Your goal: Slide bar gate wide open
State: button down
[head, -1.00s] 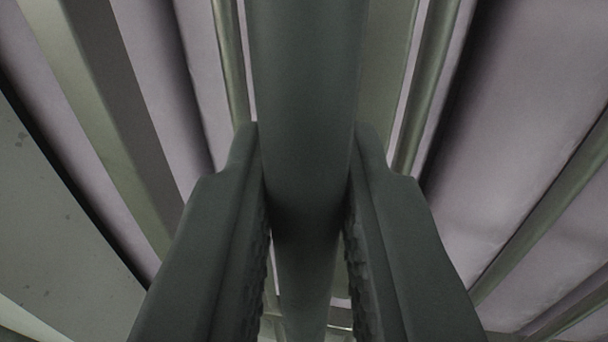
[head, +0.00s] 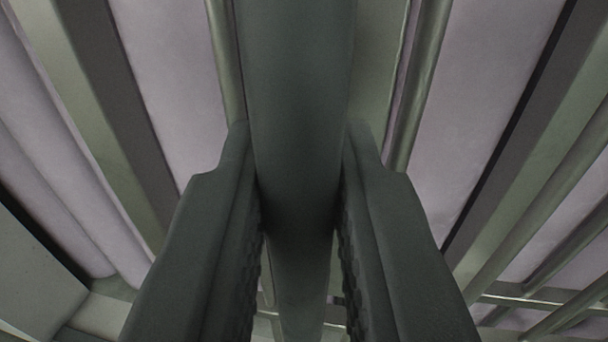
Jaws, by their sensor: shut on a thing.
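A thick dark grey-green upright bar (head: 295,90), part of the bar gate, runs down the middle of the head view. My gripper (head: 298,155) is shut on this bar, with one dark finger on each side. Thinner greenish bars of the gate stand on both sides, one at the left (head: 226,60) and one at the right (head: 425,75). The rest of the gate's frame is out of view or hidden behind my fingers.
Pale mauve panels (head: 170,80) show behind the bars. A wide greenish post (head: 100,110) stands at the left, and another post (head: 550,130) at the right. Crossing rails (head: 540,297) show at the lower right. A grey flat surface (head: 35,275) is at the lower left.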

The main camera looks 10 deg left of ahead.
jog(key=shift+d+r, duration=0.1)
jog(key=shift+d, duration=1.6)
jog(key=c, duration=1.4)
grip_release()
jog(key=shift+c, duration=0.2)
jog(key=s+d, duration=0.2)
jog(key=s, duration=1.5)
jog(key=shift+d, duration=0.35)
jog(key=shift+s, duration=0.1)
